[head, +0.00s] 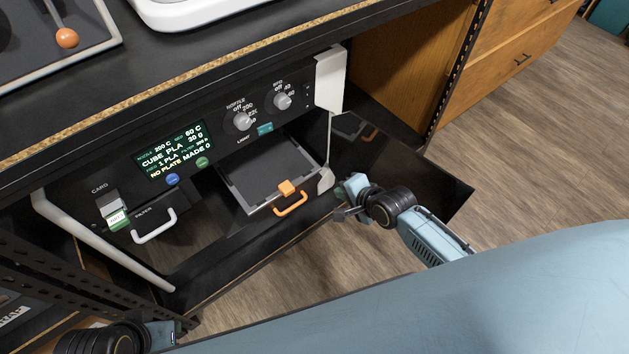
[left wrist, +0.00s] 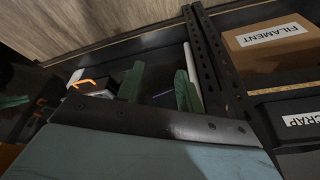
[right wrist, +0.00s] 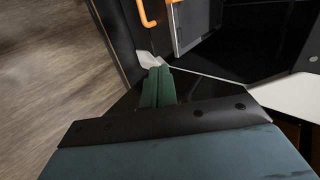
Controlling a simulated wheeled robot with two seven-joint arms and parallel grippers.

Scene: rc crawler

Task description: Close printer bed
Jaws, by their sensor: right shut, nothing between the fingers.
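The printer bed (head: 262,176) is a dark grey plate in a light frame with an orange handle (head: 292,204) at its front. It is slid out of the printer's front opening in the head view. The orange handle also shows at the top of the right wrist view (right wrist: 147,14) and at the left of the left wrist view (left wrist: 84,83). My right gripper (head: 345,203) is shut and empty, right of the handle and apart from it, near the white lower corner bracket (head: 327,180). My left gripper (left wrist: 160,80) is open and empty, its arm at the lower left of the head view.
The printer's dark glossy door (head: 410,165) stands open at the right, behind my right gripper. A control panel with a lit screen (head: 175,150) and knobs lies above the bed. A white filter handle (head: 155,227) is at left. Boxes labelled FILAMENT (left wrist: 270,45) and SCRAP (left wrist: 300,118) sit on shelves.

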